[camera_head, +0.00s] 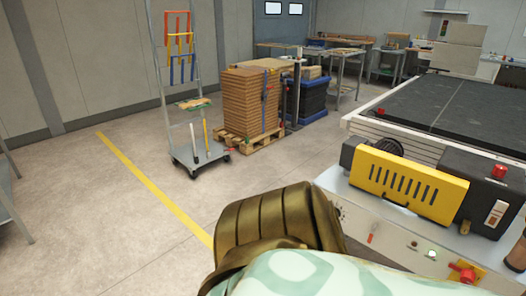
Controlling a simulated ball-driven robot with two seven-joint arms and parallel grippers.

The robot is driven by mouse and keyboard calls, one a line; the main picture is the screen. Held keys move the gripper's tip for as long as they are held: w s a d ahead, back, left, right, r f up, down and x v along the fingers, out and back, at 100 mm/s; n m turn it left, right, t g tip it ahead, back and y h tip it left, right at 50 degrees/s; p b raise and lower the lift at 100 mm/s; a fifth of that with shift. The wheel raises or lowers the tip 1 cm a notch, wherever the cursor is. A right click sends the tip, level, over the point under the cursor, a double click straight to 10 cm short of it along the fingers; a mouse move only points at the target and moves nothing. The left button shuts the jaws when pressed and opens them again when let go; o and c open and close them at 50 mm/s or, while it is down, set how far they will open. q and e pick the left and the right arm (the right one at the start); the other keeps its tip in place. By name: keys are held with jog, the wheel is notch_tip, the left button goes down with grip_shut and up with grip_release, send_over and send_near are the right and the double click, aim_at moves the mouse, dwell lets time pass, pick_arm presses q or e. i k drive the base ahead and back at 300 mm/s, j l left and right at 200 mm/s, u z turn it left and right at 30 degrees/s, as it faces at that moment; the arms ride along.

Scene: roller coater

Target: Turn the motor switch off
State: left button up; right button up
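The roller coater (385,262) stands at the right, with a yellow vented guard (404,184) on its near end. A black box (478,188) beside the guard carries a red button (500,171) on top and a pale switch plate (495,213) on its front. No readable label tells me which is the motor switch. Neither of my grippers is in view.
A brown ribbed form and a pale green patterned form fill the lower middle and cover part of the coater's left side. A wheeled rack (196,150) and stacked brown boards (250,103) on a pallet stand behind.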

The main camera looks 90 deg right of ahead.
aim_at(468, 277)
jog(key=z, duration=4.05)
